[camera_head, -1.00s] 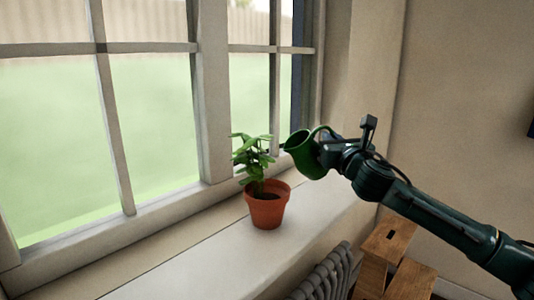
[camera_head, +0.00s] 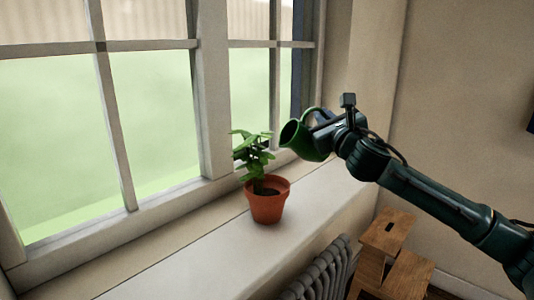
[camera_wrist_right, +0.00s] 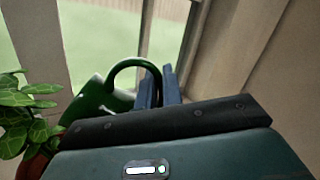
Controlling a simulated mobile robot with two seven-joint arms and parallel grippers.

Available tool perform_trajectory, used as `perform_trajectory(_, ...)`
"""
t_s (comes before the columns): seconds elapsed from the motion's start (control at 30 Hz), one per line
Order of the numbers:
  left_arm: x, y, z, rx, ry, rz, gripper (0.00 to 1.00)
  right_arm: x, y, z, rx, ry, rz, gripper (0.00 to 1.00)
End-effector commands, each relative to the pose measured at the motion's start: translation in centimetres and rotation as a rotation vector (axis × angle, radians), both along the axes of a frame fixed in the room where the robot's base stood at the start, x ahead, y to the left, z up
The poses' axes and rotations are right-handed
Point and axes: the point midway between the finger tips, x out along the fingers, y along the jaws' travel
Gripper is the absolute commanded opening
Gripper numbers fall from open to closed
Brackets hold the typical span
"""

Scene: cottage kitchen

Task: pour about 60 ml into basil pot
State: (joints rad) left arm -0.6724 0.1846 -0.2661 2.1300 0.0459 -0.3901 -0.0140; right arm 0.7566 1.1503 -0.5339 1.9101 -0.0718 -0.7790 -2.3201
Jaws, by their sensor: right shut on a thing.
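The basil pot (camera_head: 267,207) is a terracotta pot with a leafy green plant (camera_head: 252,153), upright on the windowsill. My right gripper (camera_head: 322,120) is shut on a green jug (camera_head: 303,142) and holds it above the sill, right of the plant. The jug is tilted, its open mouth toward the plant. No stream of liquid shows. In the right wrist view the jug's looped handle (camera_wrist_right: 126,64) shows at the gripper's fingers (camera_wrist_right: 158,88), and the plant's leaves (camera_wrist_right: 22,112) are at the left. The jug's contents are hidden. My left gripper is not in view.
The pale windowsill (camera_head: 200,262) is clear in front of and left of the pot. The window (camera_head: 150,120) stands close behind. A radiator (camera_head: 322,274) is below the sill, and a wooden step stool (camera_head: 388,235) stands right of it.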

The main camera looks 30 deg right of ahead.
Motion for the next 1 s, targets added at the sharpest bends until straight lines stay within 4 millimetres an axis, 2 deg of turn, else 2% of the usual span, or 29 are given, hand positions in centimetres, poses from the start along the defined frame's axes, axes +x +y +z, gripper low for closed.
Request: perform_trajectory(1.0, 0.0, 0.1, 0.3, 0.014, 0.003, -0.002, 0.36, 0.1, 1.2, 1.9, -0.165, 0.021, 0.002, 0.00)
